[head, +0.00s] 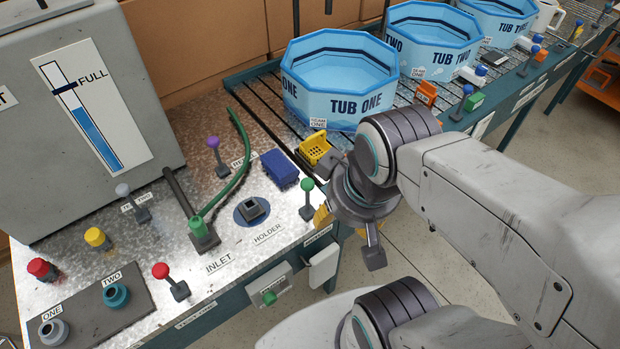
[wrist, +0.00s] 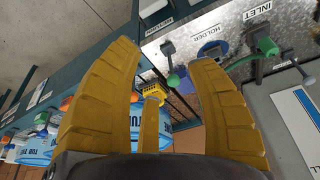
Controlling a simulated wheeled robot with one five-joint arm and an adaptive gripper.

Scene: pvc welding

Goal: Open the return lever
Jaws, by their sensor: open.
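A green-knobbed lever (head: 307,186) stands upright on the metal table top, right of the holder. In the wrist view its green knob (wrist: 176,80) and dark base (wrist: 167,48) show between my fingertips, beside a label that appears to read RETURN (wrist: 158,28). My gripper (head: 324,214) is just right of this lever at the table's edge. The lever lies in line with the gap, and I cannot tell how far beyond the fingertips. The arm partly hides the gripper in the head view.
Tub One (head: 338,85) is behind. A white box (head: 323,266) hangs off the front edge.

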